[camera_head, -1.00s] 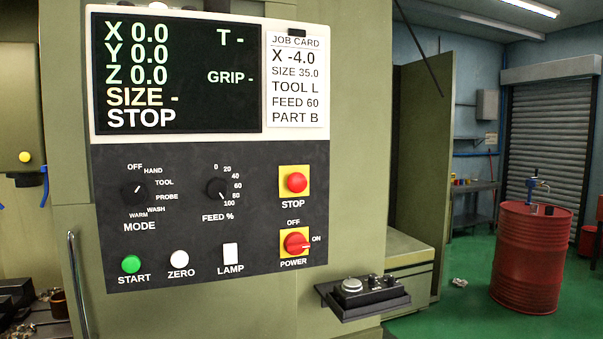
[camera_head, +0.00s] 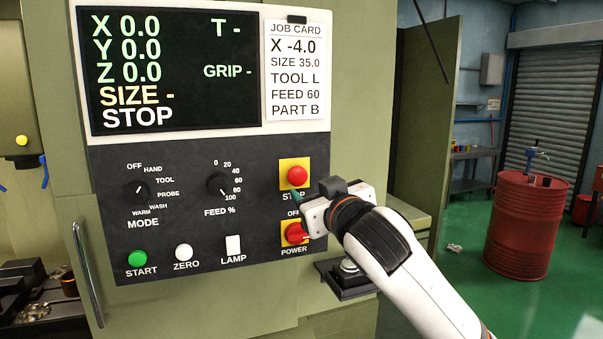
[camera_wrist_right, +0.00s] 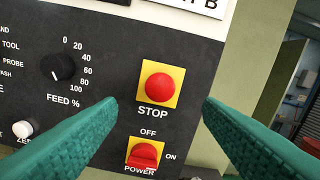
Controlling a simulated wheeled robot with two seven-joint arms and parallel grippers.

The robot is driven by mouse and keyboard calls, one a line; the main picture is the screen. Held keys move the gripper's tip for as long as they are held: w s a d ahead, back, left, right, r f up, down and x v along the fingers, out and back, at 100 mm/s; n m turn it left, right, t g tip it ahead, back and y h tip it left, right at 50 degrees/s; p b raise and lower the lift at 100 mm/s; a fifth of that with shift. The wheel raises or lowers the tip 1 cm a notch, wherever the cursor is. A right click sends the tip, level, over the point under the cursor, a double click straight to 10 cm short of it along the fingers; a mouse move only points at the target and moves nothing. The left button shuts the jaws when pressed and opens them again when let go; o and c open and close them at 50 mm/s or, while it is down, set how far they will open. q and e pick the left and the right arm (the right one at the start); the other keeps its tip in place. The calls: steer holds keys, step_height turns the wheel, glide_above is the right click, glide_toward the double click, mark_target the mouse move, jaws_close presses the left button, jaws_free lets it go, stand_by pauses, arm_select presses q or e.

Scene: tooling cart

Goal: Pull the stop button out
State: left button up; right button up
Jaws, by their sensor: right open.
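The stop button (camera_head: 297,176) is a round red knob on a yellow square plate on the dark control panel. It also shows in the right wrist view (camera_wrist_right: 160,88), above the word STOP. The screen (camera_head: 172,68) reads STOP on its bottom line. My right gripper (camera_head: 290,193) is just below and in front of the stop button, partly over its label. In the right wrist view its two green fingers are wide apart, with nothing between them, and the button lies beyond their tips. My left gripper is not in view.
The red power switch (camera_head: 295,233) sits just below the stop button, partly behind my right gripper. The feed knob (camera_head: 218,184) is to the left. A small shelf (camera_head: 346,278) juts out below the panel. A red barrel (camera_head: 524,222) stands farther right.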

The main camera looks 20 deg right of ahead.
mark_target(299, 177)
steer(key=w+p, duration=0.2)
steer(key=w, duration=0.6)
steer(key=shift+w+a, duration=0.15)
steer(key=c, duration=1.1)
steer(key=shift+o, duration=0.2)
steer(key=shift+s, duration=0.5)
steer(key=o, duration=1.1)
steer(key=shift+s, duration=0.1)
steer(key=shift+c, duration=0.2)
